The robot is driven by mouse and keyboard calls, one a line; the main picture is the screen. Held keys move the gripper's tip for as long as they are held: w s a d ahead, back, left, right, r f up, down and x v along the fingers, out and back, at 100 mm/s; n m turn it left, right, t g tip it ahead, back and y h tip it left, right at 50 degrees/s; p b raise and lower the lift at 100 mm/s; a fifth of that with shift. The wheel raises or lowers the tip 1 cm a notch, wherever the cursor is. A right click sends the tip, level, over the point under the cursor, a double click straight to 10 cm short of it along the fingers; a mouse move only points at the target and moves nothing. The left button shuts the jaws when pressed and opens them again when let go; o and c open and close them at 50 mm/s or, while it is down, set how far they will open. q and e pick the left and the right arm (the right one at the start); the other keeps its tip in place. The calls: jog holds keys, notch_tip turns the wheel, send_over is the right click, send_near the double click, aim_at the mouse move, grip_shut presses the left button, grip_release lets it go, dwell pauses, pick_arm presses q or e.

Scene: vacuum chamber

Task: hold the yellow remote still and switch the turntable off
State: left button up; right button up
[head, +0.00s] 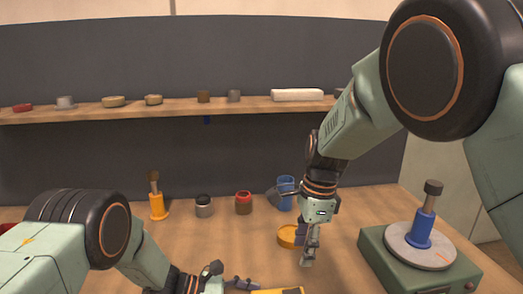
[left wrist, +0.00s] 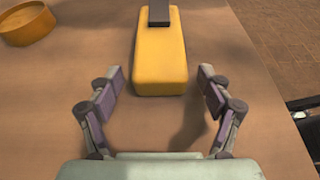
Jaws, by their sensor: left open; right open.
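The yellow remote (left wrist: 161,62) lies on the table with a dark strip on its far part; only its edge shows at the bottom of the head view (head: 285,292). My left gripper (left wrist: 159,78) is open, one finger on each side of the remote's near end, with gaps on both sides. In the head view my left gripper (head: 240,284) is partly cut off.
A round yellow dish (head: 287,237) is by my right gripper. A blue mug (head: 286,190), a red-topped jar (head: 244,203), a grey jar (head: 204,206) and an orange-based tool (head: 157,204) stand along the back. A shelf (head: 180,108) holds several small items.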

pick_arm(q)
jog(key=shift+a, duration=0.1)
jog(key=v, duration=1.1)
jog(key=shift+a+r, duration=0.15)
jog(key=shift+a, duration=0.2)
jog(key=x, duration=1.1)
jog(key=shift+d, duration=0.5)
jog(key=shift+f, duration=0.2)
pick_arm(e)
jog(key=shift+a+f, duration=0.15)
jog(key=shift+f, duration=0.85)
jog(key=shift+a+f, duration=0.15)
jog(key=shift+f, duration=0.85)
jog(key=shift+r, duration=0.1)
